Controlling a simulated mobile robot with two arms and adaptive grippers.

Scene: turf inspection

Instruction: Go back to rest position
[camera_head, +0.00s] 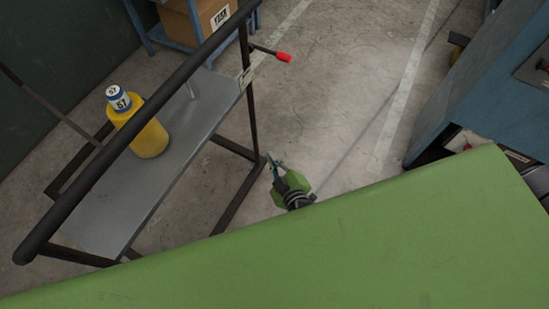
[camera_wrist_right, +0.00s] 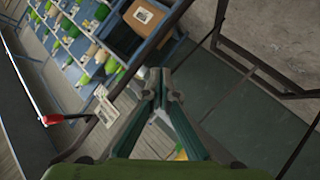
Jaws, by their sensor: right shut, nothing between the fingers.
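My right gripper (camera_head: 273,163) shows in the head view beyond the edge of the large green surface, to the right of the cart. In the right wrist view my right gripper (camera_wrist_right: 162,75) has its two fingertips together with nothing between them. My left gripper is in neither view.
A cart with a grey shelf (camera_head: 180,125) and black rail (camera_head: 140,125) stands at left, carrying a yellow bottle (camera_head: 150,138) labelled 57. A red-tipped lever (camera_head: 283,57) sticks out from it. A blue cabinet (camera_head: 495,85) stands at right. Concrete floor (camera_head: 340,90) lies open between.

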